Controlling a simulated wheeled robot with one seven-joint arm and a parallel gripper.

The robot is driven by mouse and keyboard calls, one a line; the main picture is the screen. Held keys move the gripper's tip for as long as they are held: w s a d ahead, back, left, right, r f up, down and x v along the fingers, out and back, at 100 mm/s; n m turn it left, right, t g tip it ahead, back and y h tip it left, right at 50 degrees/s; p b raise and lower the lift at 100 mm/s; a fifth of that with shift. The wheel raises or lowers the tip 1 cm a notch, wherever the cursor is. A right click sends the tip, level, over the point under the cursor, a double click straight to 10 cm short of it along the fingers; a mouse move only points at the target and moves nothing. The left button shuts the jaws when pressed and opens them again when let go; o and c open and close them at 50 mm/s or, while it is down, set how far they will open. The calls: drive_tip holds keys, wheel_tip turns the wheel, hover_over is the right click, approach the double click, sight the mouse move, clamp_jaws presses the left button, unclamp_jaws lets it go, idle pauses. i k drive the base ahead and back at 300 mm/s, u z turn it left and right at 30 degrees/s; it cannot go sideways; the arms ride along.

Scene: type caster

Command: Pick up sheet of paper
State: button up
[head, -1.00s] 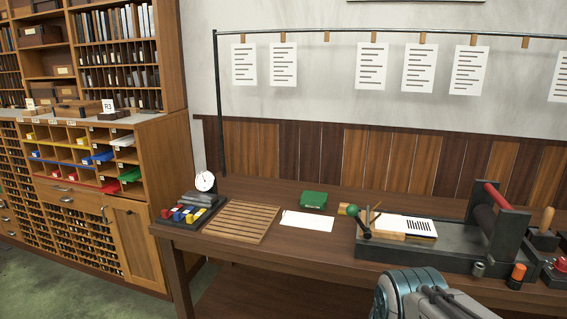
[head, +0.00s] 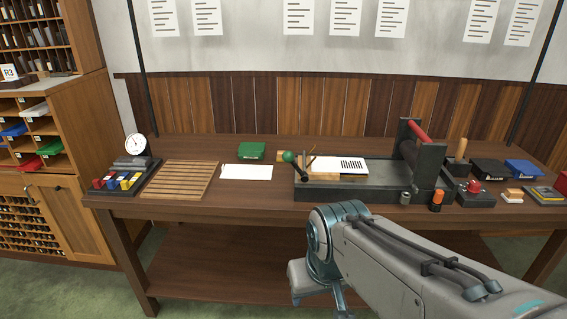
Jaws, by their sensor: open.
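A blank white sheet of paper (head: 246,172) lies flat on the wooden table, between the slatted wooden rack and the press. Another sheet with black printed lines (head: 353,165) lies on the bed of the press (head: 330,191). Several printed sheets (head: 345,17) hang along the wall at the top. My gripper (head: 319,297) is low in front of the table, below its front edge and to the right of the blank sheet. It is open and touches no paper. My own arm partly hides it.
A green box (head: 251,150) stands just behind the blank sheet. The slatted rack (head: 182,179) is left of it, with a tray of coloured blocks (head: 122,174) and a dial scale (head: 135,145) beyond. Ink tins and pads (head: 490,170) fill the right end. A lower shelf (head: 220,262) is bare.

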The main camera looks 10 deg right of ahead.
sight(328, 164)
drive_tip(key=z, duration=0.05)
drive_tip(key=i, duration=1.35)
drive_tip(key=u, duration=0.05)
